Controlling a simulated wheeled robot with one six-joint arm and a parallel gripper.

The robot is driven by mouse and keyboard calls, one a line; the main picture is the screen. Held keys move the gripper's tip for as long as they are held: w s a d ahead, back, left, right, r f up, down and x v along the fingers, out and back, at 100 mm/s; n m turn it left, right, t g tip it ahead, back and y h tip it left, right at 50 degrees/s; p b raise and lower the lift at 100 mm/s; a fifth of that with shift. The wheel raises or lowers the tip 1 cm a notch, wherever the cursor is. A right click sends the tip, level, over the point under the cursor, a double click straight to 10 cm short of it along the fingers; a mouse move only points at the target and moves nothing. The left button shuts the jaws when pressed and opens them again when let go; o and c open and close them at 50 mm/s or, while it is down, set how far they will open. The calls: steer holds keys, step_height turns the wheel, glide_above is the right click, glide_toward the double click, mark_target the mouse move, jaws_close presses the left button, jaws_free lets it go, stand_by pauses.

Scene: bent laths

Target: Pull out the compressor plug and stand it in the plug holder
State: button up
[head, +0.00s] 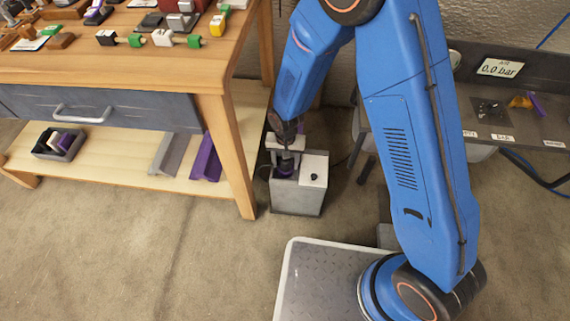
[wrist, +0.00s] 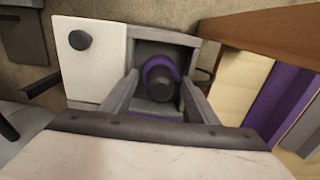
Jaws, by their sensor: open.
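The plug (wrist: 161,88), dark-capped with a purple collar, sits in the square recess of a low grey box (head: 297,201) on the floor. In the head view its purple part (head: 285,170) shows just below my gripper (head: 285,158). In the wrist view my gripper (wrist: 160,80) is open, with one finger on each side of the plug and visible gaps between. Whether the fingers reach down to its grip height I cannot tell. The box has a white panel (wrist: 91,60) with a black knob (wrist: 79,40). I cannot make out the plug holder for certain.
A wooden workbench (head: 228,120) stands left of the box, its leg close by. Its lower shelf (head: 120,165) holds a dark bin (head: 60,143) and purple and grey angled pieces. A grey bench (head: 540,130) with a 0.0 bar display (head: 500,68) is at right. Floor at front left is clear.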

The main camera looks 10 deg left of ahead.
jaws_close()
steer(key=shift+r, duration=3)
